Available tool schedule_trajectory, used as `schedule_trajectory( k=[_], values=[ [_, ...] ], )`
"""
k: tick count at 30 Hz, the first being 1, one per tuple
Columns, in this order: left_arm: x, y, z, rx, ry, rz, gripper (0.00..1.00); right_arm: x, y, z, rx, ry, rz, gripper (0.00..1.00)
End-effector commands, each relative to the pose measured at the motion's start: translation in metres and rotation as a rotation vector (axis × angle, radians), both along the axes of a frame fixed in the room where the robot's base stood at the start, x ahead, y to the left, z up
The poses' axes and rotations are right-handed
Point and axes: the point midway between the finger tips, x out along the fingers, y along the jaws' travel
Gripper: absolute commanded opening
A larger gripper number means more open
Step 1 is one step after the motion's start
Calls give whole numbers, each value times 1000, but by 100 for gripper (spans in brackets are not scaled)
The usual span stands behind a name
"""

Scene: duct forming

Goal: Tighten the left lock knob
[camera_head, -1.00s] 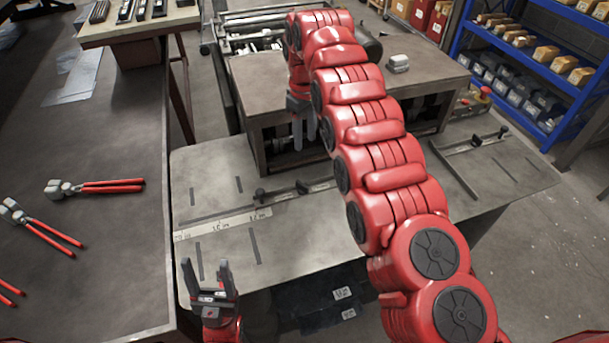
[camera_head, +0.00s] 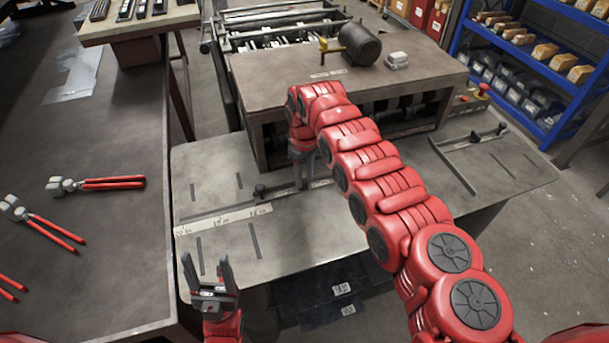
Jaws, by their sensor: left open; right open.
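I cannot tell which of these is the left lock knob. My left gripper (camera_head: 207,264) is open and empty, above the front left of the table.
The feed table (camera_head: 340,235) has a printed scale (camera_head: 222,220) and slots. A second guide bar with knobs (camera_head: 475,138) lies at the right. The forming machine (camera_head: 255,88) stands behind. Red-handled tools (camera_head: 110,183) lie on the left bench. A blue shelf (camera_head: 540,135) stands right.

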Motion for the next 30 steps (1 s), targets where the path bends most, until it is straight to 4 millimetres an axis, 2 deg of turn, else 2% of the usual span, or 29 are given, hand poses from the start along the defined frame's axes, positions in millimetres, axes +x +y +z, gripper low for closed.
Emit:
schedule_trajectory(
  k=[6, 14, 21, 22, 30],
  values=[
    [0, 0, 3, 0, 0, 0, 63, -1, 0, -18, -3, 4, 0, 44],
    [0, 0, 3, 0, 0, 0, 63, -1, 0, -19, -2, 1, 0, 44],
    [0, 0, 3, 0, 0, 0, 63, -1, 0, -18, -2, 1, 0, 2],
    [0, 0, 3, 0, 0, 0, 63, -1, 0, -18, -2, 1, 0, 0],
    [0, 0, 3, 0, 0, 0, 63, 0, 0, -18, -2, 1, 0, 0]
  ],
)
